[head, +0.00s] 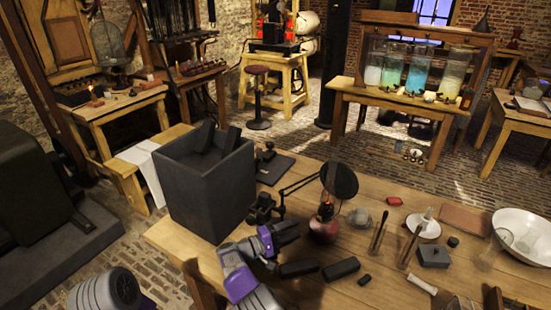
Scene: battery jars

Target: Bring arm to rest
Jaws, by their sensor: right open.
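My right gripper (270,238), grey and purple, is low over the front of the wooden workbench (390,285), just right of the dark grey open box (210,190). Its jaws are open, and I see nothing held between them. It is close to a black jointed stand with a round dark disc (339,180); I cannot tell whether they touch. My left gripper is not in view. A grey ribbed part at the lower left looks like part of my body.
Dark bars lie in the box and on the bench (341,268). A red-based lamp (324,222), small tools and a white bowl (520,235) stand to the right. Glass jars with coloured liquid (417,73) stand on a back table. Brick floor is open between the tables.

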